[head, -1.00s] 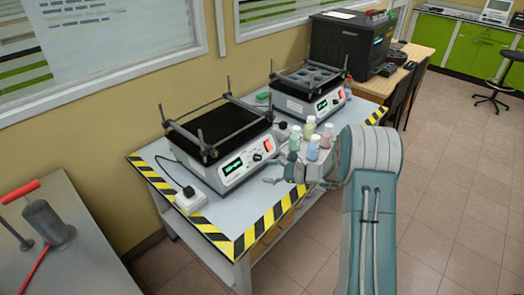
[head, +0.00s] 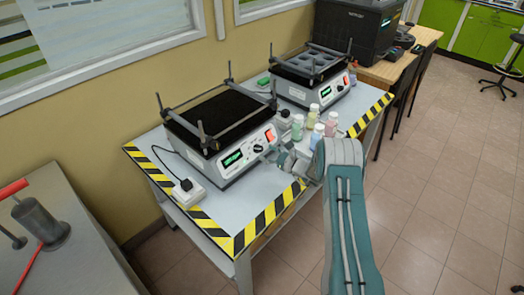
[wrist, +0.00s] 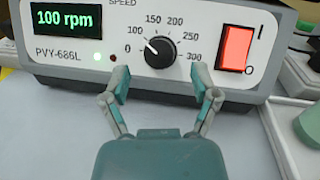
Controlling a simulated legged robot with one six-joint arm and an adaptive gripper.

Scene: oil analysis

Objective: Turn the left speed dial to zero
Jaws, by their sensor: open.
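The left shaker (head: 225,140) stands on the table with its front panel toward my arm. Its speed dial (wrist: 159,49) is a black knob in the wrist view, with a white pointer line toward the upper left, near the 100 mark. The display (wrist: 65,27) reads 100 rpm. In the head view the dial (head: 257,148) is small beside the green screen. My gripper (wrist: 158,82) is open, its two fingers on either side of and just below the dial; I cannot tell if they touch it. In the head view my gripper (head: 278,155) is in front of the panel.
A lit red power switch (wrist: 235,47) is right of the dial. Several capped bottles (head: 318,130) stand right of my gripper. A second shaker (head: 305,85) is behind. A white power socket (head: 188,190) lies left, and striped tape (head: 270,212) edges the table.

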